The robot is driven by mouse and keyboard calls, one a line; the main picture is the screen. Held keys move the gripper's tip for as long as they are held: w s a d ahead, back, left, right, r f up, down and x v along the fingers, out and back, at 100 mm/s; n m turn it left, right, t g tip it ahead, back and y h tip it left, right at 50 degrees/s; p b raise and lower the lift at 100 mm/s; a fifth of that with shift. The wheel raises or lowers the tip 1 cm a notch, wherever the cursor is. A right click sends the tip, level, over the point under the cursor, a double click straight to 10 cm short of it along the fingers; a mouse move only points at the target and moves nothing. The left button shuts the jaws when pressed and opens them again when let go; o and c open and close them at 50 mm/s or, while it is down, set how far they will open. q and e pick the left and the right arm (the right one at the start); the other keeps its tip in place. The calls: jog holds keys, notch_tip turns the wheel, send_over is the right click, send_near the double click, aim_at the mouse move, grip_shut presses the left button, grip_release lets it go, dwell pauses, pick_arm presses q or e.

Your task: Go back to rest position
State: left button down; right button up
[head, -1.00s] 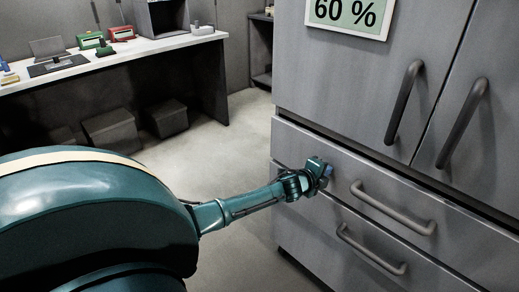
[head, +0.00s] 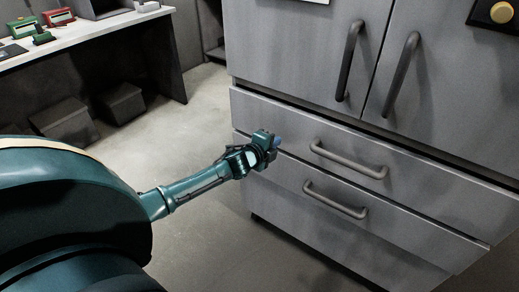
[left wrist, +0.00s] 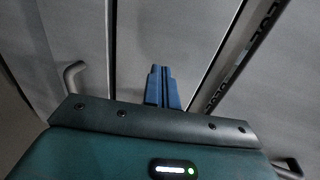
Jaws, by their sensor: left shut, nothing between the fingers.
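My left gripper (head: 276,141) is at the end of my left arm, in front of the left side of the grey cabinet (head: 290,60), near its upper drawer (head: 265,110). In the left wrist view its blue fingers (left wrist: 162,86) are together, with nothing between them. I cannot tell how wide the gap is between the fingertips and the drawer front. My right gripper is in neither view.
The upper drawer has a bar handle (head: 348,160), and the lower drawer has another (head: 335,200). Two dark upright handles (head: 350,60) (head: 400,74) are on the doors above. A white-topped workbench (head: 90,30) stands at the left, with dark boxes (head: 62,120) below. Floor between is clear.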

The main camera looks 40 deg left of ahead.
pick_arm(q)
jog(key=v, duration=0.6)
jog(key=s+d+f+n+g+h+p, duration=0.1)
jog(key=s+d+f+n+g, duration=0.1)
jog(key=s+d+n, duration=0.5)
jog(key=s+d+f+n+g+h+p, duration=0.1)
jog(key=s+d+f+n, duration=0.4)
jog(key=s+d, duration=0.8)
jog(key=s+n+h+p, duration=0.1)
jog(key=s+n, duration=0.2)
jog(key=s, duration=0.2)
jog(key=shift+d+g, duration=0.3)
jog(key=shift+g, duration=0.1)
